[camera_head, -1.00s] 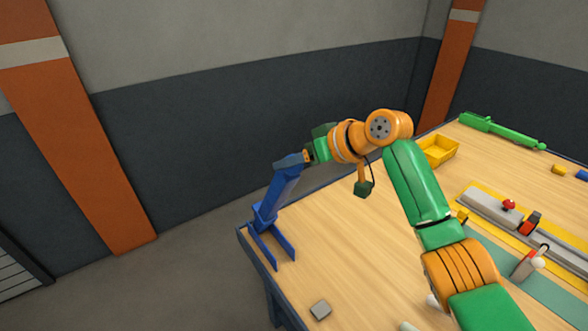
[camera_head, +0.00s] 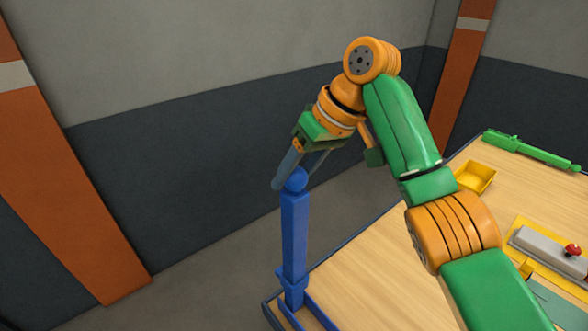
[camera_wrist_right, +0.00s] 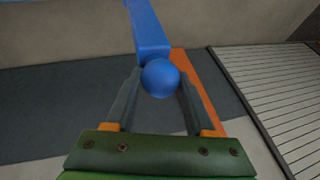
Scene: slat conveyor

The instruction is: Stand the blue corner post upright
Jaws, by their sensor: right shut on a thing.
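The blue corner post (camera_head: 294,240) stands close to upright at the near left corner of the table, its forked foot (camera_head: 300,312) at the tabletop edge and partly cut off by the frame. A round blue knob (camera_head: 296,179) tops it. My right gripper (camera_head: 293,176) is shut on the post at this knob, coming down at a slant from above. In the right wrist view the knob (camera_wrist_right: 160,78) sits between the two grey fingers (camera_wrist_right: 158,92), with the post's shaft (camera_wrist_right: 148,28) behind it. My left gripper is in no view.
The wooden table (camera_head: 375,270) is bare beside the post. A yellow bin (camera_head: 475,177) and a long green post (camera_head: 530,150) lie farther back right. A grey fixture with a red knob (camera_head: 572,250) is at the right edge.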

